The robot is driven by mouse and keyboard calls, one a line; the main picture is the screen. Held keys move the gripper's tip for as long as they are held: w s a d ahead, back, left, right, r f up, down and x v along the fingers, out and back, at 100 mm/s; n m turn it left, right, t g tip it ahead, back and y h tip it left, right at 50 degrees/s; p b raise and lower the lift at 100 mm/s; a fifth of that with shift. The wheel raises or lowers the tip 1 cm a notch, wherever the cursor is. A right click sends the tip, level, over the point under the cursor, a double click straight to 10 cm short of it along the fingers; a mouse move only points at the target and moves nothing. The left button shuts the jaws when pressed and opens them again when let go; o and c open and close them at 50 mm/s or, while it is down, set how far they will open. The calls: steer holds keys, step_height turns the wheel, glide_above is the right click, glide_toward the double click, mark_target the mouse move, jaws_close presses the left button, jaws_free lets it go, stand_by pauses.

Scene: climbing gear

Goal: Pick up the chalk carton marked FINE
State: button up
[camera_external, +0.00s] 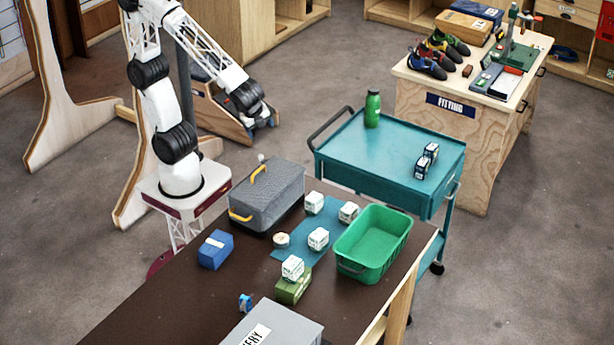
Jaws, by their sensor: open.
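Several small white cartons with green markings are on the dark table: one at the back of the blue mat (314,203), one beside the green bin (349,212), one mid-mat (318,239), and one on top of a green box (292,268). Their print is too small to read, so I cannot tell which is marked FINE. Two dark-blue and white cartons (422,168) (432,152) stand on the teal cart. My gripper (267,122) is open, raised behind the table and well apart from all the cartons. Its fingertips are small and hard to make out.
A grey case (268,196) with yellow handles and a green bin (400,222) flank the mat (292,255). A blue box (215,249), a white round item (282,240) and a grey labelled box (285,318) share the table (170,310). The teal cart (375,150) carries a green bottle (372,108).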

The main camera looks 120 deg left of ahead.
steer(key=w+a+f+m+g+y, duration=0.1)
steer(key=w+f+m+y, duration=0.2)
steer(key=w, duration=0.6)
steer(key=w+a+f+m+y, duration=0.1)
steer(key=w+f+m+y, duration=0.15)
steer(key=w, duration=0.75)
steer(key=m+t+y, duration=0.2)
steer(key=m+y, duration=0.2)
steer(key=m, duration=0.4)
glide_above(350, 209)
steer(key=s+d, duration=0.1)
steer(key=d, duration=0.2)
step_height(350, 209, down, 13)
steer(key=shift+d+r, duration=0.2)
steer(key=shift+f, duration=0.1)
steer(key=shift+f, duration=3.4)
steer(key=shift+x, duration=2.55)
steer(key=shift+s, duration=0.1)
